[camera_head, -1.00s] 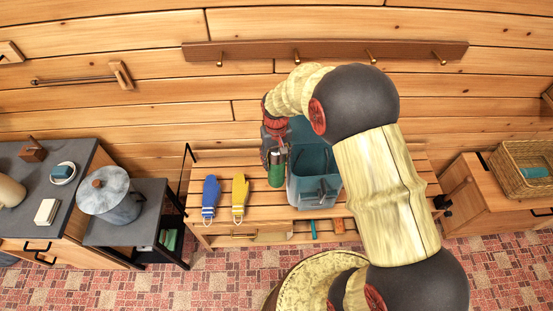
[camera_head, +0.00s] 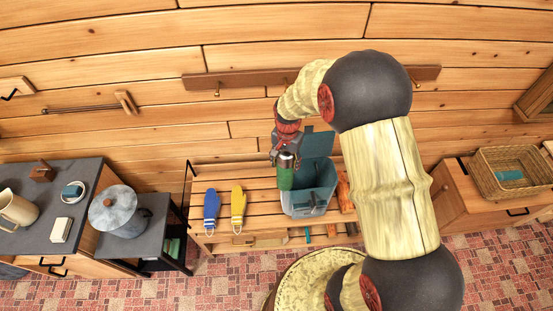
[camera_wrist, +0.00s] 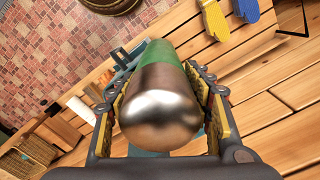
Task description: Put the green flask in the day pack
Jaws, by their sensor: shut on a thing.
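The green flask (camera_head: 286,178), with a silver metal top, is upright in my gripper (camera_head: 285,158). My gripper is shut on its metal upper part. In the wrist view the flask (camera_wrist: 160,95) fills the middle between both fingers. The blue-grey day pack (camera_head: 312,203) stands on the slatted bench with its flap raised at the back and its top open. In the head view the flask overlaps the pack's left side, and its lower end appears at the pack's opening. I cannot tell whether the lower end is inside the pack or above it.
A blue mitten (camera_head: 210,210) and a yellow mitten (camera_head: 238,208) lie on the bench (camera_head: 262,216) left of the pack. A peg rail (camera_head: 250,82) runs along the wall behind. A grey pot (camera_head: 116,212) stands further left.

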